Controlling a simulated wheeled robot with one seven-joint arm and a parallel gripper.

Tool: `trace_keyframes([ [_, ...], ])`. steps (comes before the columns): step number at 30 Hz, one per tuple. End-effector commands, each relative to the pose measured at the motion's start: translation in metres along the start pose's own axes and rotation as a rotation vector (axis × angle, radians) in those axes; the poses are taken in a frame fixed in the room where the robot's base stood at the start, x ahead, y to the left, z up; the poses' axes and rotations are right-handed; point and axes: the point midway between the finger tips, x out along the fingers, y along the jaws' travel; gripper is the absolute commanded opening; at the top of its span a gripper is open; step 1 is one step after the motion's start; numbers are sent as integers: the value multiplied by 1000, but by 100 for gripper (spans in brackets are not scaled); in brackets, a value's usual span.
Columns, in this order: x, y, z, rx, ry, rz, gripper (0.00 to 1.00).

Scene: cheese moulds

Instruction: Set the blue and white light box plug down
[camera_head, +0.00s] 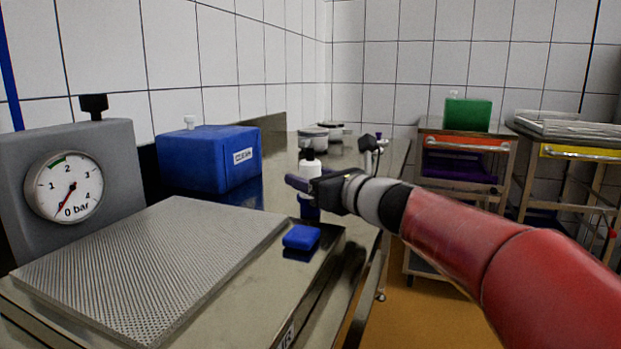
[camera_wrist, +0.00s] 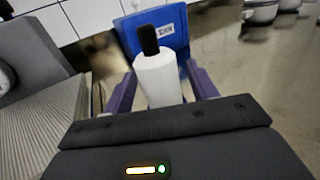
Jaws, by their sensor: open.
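The blue and white light box plug (camera_head: 311,169) is upright, with a white body, a dark knob on top and a blue lower part. In the wrist view the plug (camera_wrist: 157,80) stands between the two purple fingers of my gripper (camera_wrist: 161,72), with a gap visible on each side. My gripper (camera_head: 300,184) is open around the plug at mid-height in the head view. The plug's lower end is partly hidden by my gripper, and its contact with the steel bench (camera_head: 345,175) is hard to make out.
A blue box labelled CLEAN (camera_head: 195,165) stands behind, near the wall. A grey gauge unit (camera_head: 115,150), a perforated plate (camera_head: 150,270) and a small blue block (camera_head: 301,236) are nearer. Pots (camera_head: 313,138) stand farther back. Carts, one bearing a green box (camera_head: 468,114), stand right.

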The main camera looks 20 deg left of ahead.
Motion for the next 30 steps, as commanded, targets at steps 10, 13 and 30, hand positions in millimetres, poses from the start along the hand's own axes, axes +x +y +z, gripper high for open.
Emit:
trace_keyframes([
  [10, -73, -1, 0, -1, -2, -5, 58],
  [13, -91, -1, -1, -1, -1, -4, 58],
  [30, -117, 0, -1, 0, 0, -1, 58],
])
